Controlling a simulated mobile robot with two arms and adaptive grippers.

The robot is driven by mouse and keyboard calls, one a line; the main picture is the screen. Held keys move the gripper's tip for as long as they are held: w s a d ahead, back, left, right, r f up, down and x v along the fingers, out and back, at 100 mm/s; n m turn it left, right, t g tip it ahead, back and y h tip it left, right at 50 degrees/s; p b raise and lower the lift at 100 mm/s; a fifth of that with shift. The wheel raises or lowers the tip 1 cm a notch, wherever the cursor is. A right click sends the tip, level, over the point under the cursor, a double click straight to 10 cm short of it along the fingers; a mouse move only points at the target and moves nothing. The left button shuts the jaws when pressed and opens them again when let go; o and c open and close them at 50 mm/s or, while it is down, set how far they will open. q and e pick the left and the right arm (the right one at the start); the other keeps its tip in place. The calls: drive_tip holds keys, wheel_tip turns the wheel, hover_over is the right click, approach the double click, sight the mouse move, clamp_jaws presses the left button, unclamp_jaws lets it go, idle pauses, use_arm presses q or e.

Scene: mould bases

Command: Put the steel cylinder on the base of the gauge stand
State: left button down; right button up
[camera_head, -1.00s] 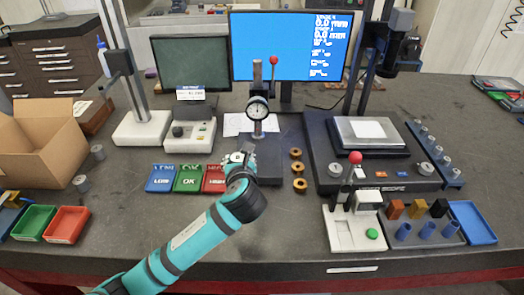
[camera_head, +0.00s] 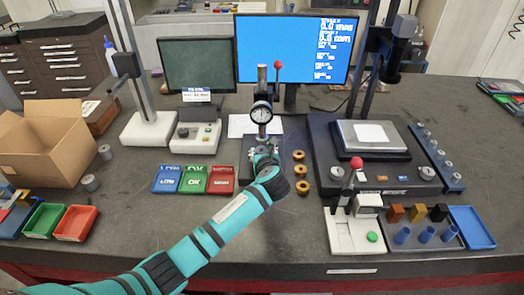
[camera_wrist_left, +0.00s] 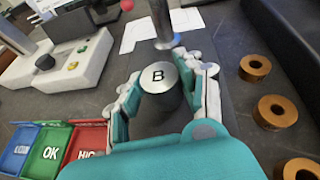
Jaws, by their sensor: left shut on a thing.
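The steel cylinder (camera_wrist_left: 158,77), with a B on its top, stands upright between the fingers of my left gripper (camera_wrist_left: 170,88), which is shut on it. In the head view my left gripper (camera_head: 263,154) is over the dark base (camera_head: 277,149) of the gauge stand, in front of the dial gauge (camera_head: 261,112). The gripper hides the cylinder there. In the left wrist view the gauge's metal stem (camera_wrist_left: 163,28) is just beyond the cylinder. I cannot tell whether the cylinder touches the base. My right gripper is out of view.
Brass rings (camera_head: 300,170) lie close to the right of the base. Blue, green (camera_head: 194,180) and red trays are to the left. A red-knobbed press (camera_head: 352,215) is at front right. Two metal cylinders (camera_head: 91,183) stand by the cardboard box (camera_head: 45,145).

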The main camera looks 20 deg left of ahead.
use_arm(q)
drive_tip(key=shift+r, duration=0.1)
drive_tip(key=c, duration=0.9)
unclamp_jaws()
drive_tip(key=shift+o, duration=0.2)
drive_tip(key=b+v, duration=0.1)
drive_tip(key=v, duration=1.1)
